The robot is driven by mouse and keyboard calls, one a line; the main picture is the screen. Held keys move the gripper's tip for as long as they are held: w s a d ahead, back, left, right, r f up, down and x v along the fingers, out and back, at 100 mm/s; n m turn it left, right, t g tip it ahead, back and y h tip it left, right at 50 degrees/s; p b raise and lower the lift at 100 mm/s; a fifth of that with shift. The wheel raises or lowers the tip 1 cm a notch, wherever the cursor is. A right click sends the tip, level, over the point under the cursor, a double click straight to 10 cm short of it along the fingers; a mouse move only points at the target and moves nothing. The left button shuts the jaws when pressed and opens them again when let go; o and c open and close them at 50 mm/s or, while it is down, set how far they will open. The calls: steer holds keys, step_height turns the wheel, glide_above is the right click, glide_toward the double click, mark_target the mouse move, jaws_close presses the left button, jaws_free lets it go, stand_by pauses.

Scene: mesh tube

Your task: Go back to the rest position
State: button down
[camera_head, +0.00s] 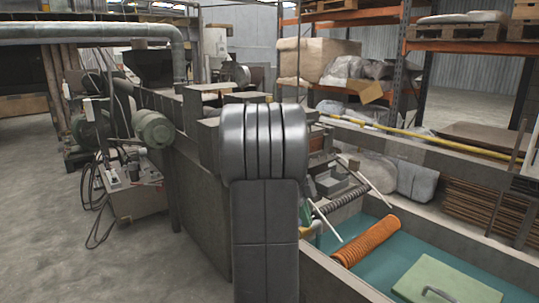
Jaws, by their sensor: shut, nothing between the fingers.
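An orange ribbed mesh tube (366,241) lies at a slant on the teal floor of a long grey trough, at the lower right. A large dark grey rounded link of my own arm stands upright in the middle of the view and hides part of the trough and the machine behind it. I cannot make out my gripper in this view.
A pale green lid (447,281) with a grey handle lies right of the tube. The trough's grey wall (340,277) runs along its near side. A machine with green motors (152,129) stands at left. Orange shelving (402,60) is behind. Concrete floor is open at lower left.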

steer(key=v, duration=0.6)
steer(key=w+d+f+n+t+p, duration=0.2)
steer(key=d+f+n+t+p, duration=0.2)
steer(key=d+f+n, duration=0.45)
steer(key=w+d+n, duration=0.2)
steer(key=w+n, duration=0.1)
steer(key=n, duration=0.2)
steer(key=shift+m, duration=0.25)
steer(key=v, duration=0.4)
steer(key=shift+r, duration=0.3)
steer(key=shift+s, duration=0.15)
